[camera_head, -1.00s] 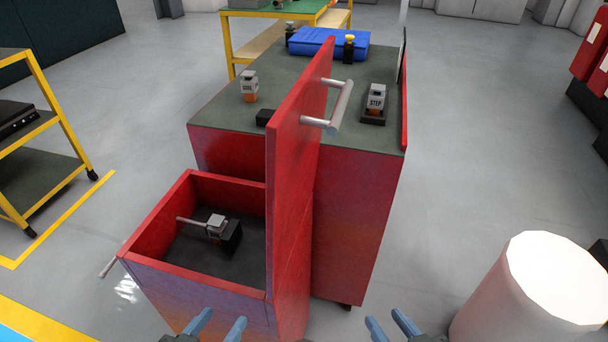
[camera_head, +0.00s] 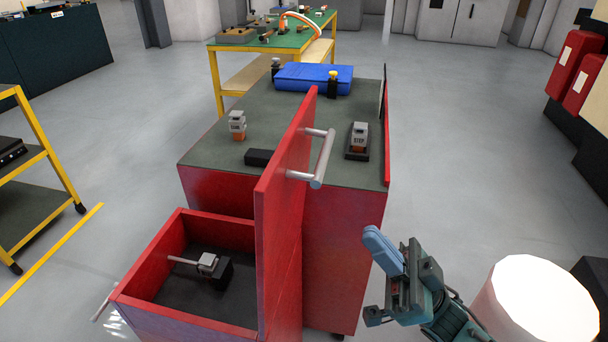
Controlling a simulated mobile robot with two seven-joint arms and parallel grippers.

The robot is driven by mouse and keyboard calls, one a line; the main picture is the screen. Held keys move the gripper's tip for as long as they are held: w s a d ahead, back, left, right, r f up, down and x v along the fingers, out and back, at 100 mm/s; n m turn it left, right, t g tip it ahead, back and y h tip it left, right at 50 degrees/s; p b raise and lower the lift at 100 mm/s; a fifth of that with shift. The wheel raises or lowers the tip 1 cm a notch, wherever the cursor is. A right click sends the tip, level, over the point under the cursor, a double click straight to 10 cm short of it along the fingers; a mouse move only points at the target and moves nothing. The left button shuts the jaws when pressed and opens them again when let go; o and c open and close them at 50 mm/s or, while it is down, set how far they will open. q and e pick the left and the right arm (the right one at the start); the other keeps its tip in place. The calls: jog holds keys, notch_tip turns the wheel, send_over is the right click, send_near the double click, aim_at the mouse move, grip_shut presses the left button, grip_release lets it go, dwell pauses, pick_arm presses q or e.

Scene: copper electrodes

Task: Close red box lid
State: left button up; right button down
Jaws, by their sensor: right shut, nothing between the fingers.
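The red box (camera_head: 145,300) is open at the top, with its dark floor showing. Its red lid (camera_head: 280,220) stands upright along the box's right side, with a grey bar handle (camera_head: 322,160) on its right face. Inside the box lies a small grey-and-black device (camera_head: 210,265) with a rod. My right gripper (camera_head: 382,250) is to the right of the lid and lower than the handle, apart from both. It is shut and empty. My left gripper is out of view.
Behind the lid, a red cabinet with a dark green top (camera_head: 210,150) bears a blue case (camera_head: 314,78), a black block (camera_head: 260,157) and small devices. A white cylinder (camera_head: 540,300) stands at lower right. A yellow-framed cart (camera_head: 45,150) is at left.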

pick_arm(q)
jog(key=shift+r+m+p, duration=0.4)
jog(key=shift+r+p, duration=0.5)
jog(key=shift+p, duration=0.85)
pick_arm(e)
jog(key=w+a+r+n+g, duration=0.1)
jog(key=w+a+r, duration=0.1)
jog(key=a+r, duration=0.6)
jog(key=shift+w+a+r+y, duration=0.15)
jog(key=shift+w+a+y, duration=0.15)
jog(key=shift+a, duration=0.65)
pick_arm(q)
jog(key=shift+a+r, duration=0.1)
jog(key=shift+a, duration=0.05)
pick_arm(e)
jog(key=shift+a+r, duration=0.1)
